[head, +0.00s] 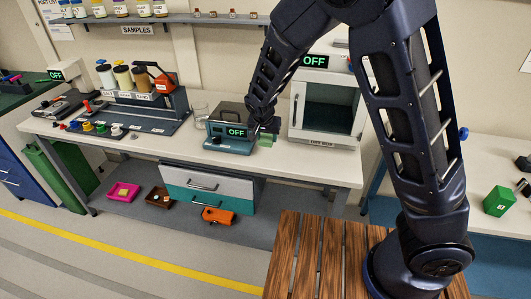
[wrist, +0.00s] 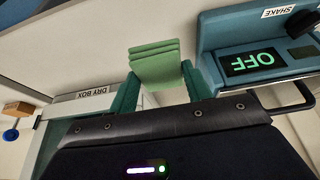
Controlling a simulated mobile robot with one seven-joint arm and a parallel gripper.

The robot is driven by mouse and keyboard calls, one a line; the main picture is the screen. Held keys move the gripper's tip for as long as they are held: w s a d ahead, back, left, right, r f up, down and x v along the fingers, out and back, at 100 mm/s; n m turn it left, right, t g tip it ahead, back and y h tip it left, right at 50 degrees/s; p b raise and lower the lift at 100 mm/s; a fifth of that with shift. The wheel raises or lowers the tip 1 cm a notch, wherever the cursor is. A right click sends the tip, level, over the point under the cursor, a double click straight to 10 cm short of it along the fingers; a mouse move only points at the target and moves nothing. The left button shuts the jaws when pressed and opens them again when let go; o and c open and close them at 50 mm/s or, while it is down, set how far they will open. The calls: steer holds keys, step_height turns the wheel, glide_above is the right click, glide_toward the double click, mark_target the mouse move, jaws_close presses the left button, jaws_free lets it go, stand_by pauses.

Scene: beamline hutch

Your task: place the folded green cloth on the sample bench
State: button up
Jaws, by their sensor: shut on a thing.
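The folded green cloth (wrist: 155,62) is a small layered light-green stack between the two green fingers of my gripper (wrist: 158,84) in the wrist view. My gripper is shut on it. In the head view the cloth (head: 266,139) shows partly behind my gripper, low over the sample bench (head: 310,168), in the gap between the shaker and the dry box. I cannot tell whether it touches the white bench top.
The blue shaker (head: 229,140), its display reading OFF, stands close to the left of my gripper. The dry box (head: 327,105) stands to the right. A glass beaker (head: 200,111) and a rack of bottles (head: 140,100) are farther left. The bench's front strip is clear.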

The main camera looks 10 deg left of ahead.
mark_target(265, 143)
steer(key=shift+f, duration=4.1)
steer(key=shift+f, duration=0.15)
steer(key=o, duration=0.9)
steer(key=shift+o, duration=0.2)
steer(key=v, duration=1.2)
